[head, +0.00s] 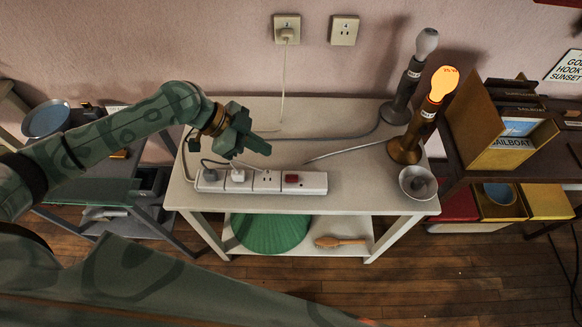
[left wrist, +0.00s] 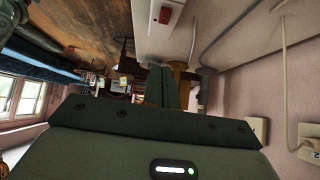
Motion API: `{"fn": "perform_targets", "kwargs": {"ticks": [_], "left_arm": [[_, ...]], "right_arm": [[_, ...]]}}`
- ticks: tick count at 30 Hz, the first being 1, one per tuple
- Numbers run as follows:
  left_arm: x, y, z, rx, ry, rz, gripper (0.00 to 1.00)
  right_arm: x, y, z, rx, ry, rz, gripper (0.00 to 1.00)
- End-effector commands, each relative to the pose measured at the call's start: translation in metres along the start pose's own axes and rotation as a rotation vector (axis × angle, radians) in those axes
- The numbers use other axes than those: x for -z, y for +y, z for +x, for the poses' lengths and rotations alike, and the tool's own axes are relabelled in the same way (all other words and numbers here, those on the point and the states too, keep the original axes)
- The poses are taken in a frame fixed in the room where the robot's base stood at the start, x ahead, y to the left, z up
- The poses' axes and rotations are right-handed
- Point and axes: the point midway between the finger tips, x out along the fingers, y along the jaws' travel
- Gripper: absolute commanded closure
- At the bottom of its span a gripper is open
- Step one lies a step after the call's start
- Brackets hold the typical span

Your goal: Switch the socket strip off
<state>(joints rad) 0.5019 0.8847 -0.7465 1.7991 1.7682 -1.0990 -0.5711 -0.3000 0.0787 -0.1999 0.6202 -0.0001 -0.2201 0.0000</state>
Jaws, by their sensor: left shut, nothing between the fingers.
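The white socket strip (head: 262,188) lies along the front of a pale table. Plugs with cords sit in its left sockets. Its red switch (head: 291,178) is at the right end; whether it glows is hard to tell. The strip's end and red switch (left wrist: 165,16) also show at the top of the left wrist view. My left gripper (head: 264,148) is shut and empty, apart from the strip, above and behind it, left of the switch. Its closed fingers (left wrist: 162,88) point away in the left wrist view. My right gripper is not in view.
Two lamps stand at the table's right: a front one with a glowing orange bulb (head: 441,84) and a back one with a grey bulb (head: 427,42). A small bowl (head: 418,183) sits at the right corner. A cord runs to a wall socket (head: 287,29). The table's middle is mostly clear.

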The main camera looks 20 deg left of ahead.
Motion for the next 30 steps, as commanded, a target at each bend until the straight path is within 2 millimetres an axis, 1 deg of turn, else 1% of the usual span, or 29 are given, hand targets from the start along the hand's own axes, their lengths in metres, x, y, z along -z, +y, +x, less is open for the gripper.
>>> {"fn": "perform_targets", "kwargs": {"ticks": [1,3,11,14,16,20,30], "left_arm": [[0.0,-0.004,-0.004,0.002,0.005,-0.008,1.0],[0.001,-0.006,-0.006,0.001,0.011,-0.016,1.0],[0.001,-0.006,-0.005,0.0,0.013,-0.017,1.0],[0.001,-0.005,-0.002,-0.001,0.013,-0.017,1.0],[0.001,-0.005,0.004,-0.001,0.013,-0.017,1.0],[0.001,-0.005,0.024,-0.003,0.015,-0.017,1.0],[0.001,-0.005,0.097,-0.003,0.014,-0.019,1.0]], "right_arm": [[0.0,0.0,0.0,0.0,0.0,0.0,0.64],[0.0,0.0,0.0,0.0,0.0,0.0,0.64],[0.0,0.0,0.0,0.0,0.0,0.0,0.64],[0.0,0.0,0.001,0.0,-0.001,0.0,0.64],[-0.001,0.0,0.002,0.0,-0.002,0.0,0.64],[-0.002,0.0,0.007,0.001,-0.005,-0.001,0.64],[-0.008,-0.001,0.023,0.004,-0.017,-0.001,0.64]]}}
